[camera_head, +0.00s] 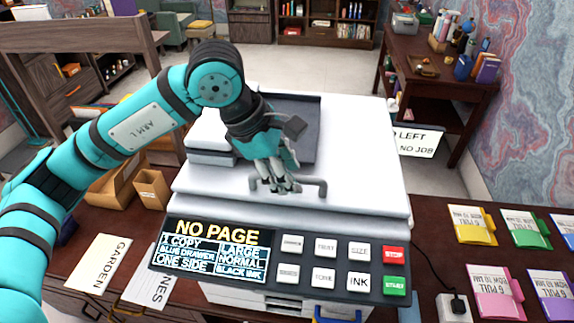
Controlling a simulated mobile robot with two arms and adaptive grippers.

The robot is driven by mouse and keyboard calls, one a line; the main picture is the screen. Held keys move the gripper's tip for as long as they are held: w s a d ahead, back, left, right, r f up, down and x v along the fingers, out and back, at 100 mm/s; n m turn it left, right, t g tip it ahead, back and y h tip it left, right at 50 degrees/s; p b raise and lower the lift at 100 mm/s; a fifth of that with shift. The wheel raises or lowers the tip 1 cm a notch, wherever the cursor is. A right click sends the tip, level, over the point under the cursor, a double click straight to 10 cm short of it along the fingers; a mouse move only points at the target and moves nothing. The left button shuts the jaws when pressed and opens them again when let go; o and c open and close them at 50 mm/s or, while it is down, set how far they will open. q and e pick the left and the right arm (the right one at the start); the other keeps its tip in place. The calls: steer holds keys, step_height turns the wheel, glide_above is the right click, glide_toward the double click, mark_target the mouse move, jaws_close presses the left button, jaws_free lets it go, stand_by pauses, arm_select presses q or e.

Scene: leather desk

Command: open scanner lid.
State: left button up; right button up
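The scanner is a white machine with a dark control panel (285,262) whose screen reads "NO PAGE". Its white lid (365,165) lies flat, with no gap that I can make out. A grey bar handle (318,188) sits near the lid's front edge. My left gripper (281,187) points down at the middle of this handle, its fingers overlapping the bar in the view. The fingers hide the handle's middle, so I cannot tell whether they grip it. My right gripper is out of view.
Yellow, green, pink and blue folders (477,226) lie on the desk at right. A small white box (454,307) with a cable is at front right. Paper labels (97,262) and open cardboard boxes (152,188) are at left. A dark tray (308,112) lies on top behind the gripper.

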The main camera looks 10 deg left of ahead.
arm_select(q)
jaws_close()
stand_by(0.5)
steer(key=w+r, duration=0.5)
steer(key=r, duration=0.6)
steer(key=w+r+p, duration=0.1)
steer(key=w+r, duration=0.4)
steer(key=r, duration=0.5)
steer(key=shift+w+r, duration=0.2)
steer(key=shift+r, duration=0.2)
steer(key=shift+a, duration=0.1)
